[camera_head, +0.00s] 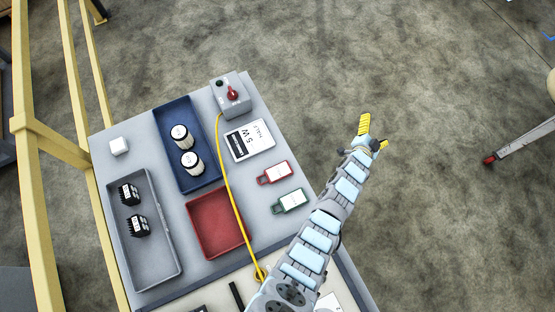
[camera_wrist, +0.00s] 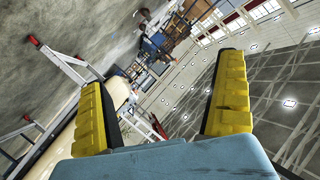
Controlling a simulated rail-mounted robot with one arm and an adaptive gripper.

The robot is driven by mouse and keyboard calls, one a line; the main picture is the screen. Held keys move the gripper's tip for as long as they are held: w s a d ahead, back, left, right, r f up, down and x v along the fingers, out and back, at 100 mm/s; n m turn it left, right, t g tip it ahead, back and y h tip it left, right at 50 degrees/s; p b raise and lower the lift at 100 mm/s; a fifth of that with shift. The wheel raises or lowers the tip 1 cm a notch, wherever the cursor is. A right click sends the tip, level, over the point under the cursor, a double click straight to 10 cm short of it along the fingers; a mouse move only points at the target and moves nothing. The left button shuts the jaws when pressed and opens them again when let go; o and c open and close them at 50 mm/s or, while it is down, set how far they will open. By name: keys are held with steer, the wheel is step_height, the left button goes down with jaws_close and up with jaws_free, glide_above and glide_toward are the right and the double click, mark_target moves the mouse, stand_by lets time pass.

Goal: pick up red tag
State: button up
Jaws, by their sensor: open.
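The red tag (camera_head: 275,173) lies flat on the right part of the grey trolley top (camera_head: 262,210) in the head view. A green tag (camera_head: 290,201) lies just below it. My gripper (camera_head: 373,135) is up and to the right of the red tag, past the trolley's right edge, apart from both tags. In the wrist view my gripper (camera_wrist: 165,105) shows two yellow fingers spread wide with nothing between them. That view looks out over the hall, and no tag shows in it.
A white card (camera_head: 249,141), a switch box (camera_head: 231,95) and a yellow cable (camera_head: 228,180) lie near the tags. A red tray (camera_head: 193,212), a blue tray (camera_head: 160,130) with two white cylinders and a grey tray (camera_head: 150,270) with two black parts stand left. Yellow rails (camera_head: 72,155) border the left.

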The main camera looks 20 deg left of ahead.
step_height(320, 180, down, 12)
steer(key=w+m+g+y+b, duration=0.1)
steer(key=m+g+y+b, duration=0.1)
steer(key=g+b, duration=0.25)
steer(key=m+g+y+b, duration=0.2)
steer(key=g+y+b, duration=0.9)
steer(key=g, duration=0.5)
glide_toward(275, 172)
steer(key=x, duration=0.4)
steer(key=shift+s+f+p, duration=0.1)
steer(key=shift+f+p, duration=0.2)
steer(key=shift+r+x, duration=0.15)
steer(key=shift+x, duration=1.2)
steer(key=shift+r+x, duration=0.15)
steer(key=shift+x, duration=1.15)
steer(key=c, duration=1.3)
